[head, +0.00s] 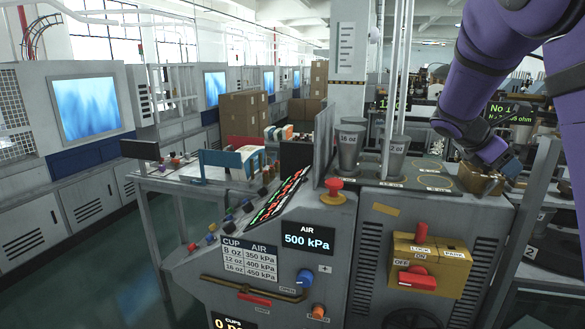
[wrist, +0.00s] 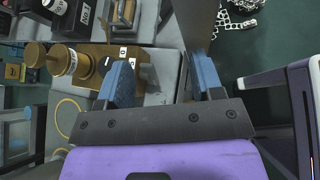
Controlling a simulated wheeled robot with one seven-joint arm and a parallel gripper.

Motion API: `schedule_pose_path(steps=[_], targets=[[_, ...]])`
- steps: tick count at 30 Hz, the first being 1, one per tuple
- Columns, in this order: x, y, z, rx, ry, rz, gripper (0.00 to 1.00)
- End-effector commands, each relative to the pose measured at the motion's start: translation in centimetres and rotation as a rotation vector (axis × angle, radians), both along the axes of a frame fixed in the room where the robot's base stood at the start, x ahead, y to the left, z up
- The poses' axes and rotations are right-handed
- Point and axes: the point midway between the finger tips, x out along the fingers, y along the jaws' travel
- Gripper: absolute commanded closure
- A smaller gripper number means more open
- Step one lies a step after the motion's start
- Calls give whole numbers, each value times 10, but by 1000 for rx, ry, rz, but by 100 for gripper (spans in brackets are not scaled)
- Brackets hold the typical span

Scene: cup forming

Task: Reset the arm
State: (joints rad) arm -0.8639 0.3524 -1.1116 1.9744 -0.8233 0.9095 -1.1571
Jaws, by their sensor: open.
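My purple arm (head: 490,75) comes in from the upper right of the head view and bends down toward the right end of the machine. My gripper (head: 510,165) is at its lower end, beside a brown box-like part (head: 478,180) on the machine top; I cannot tell if they touch. In the wrist view my gripper (wrist: 161,75) has its two blue fingers well apart, with nothing held between them. A grey upright surface (wrist: 198,30) shows beyond the right finger.
The machine's front has an AIR display (head: 307,240) reading 500 kPa, a red mushroom knob (head: 334,188) and a yellow lock box (head: 430,262). Two grey cups (head: 349,145) (head: 395,155) stand near upright rods. Green floor (head: 110,270) is open at the left.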

Motion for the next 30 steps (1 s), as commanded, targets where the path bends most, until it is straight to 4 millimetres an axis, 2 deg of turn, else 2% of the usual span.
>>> schedule_pose_path(steps=[7, 14, 20, 30], targets=[[-31, -1, -24, 210, -128, -127, 39], [-79, 19, -37, 492, -322, -333, 39], [-124, 47, -29, 708, -484, -523, 39], [-209, 104, 3, 984, -740, -832, 39]])
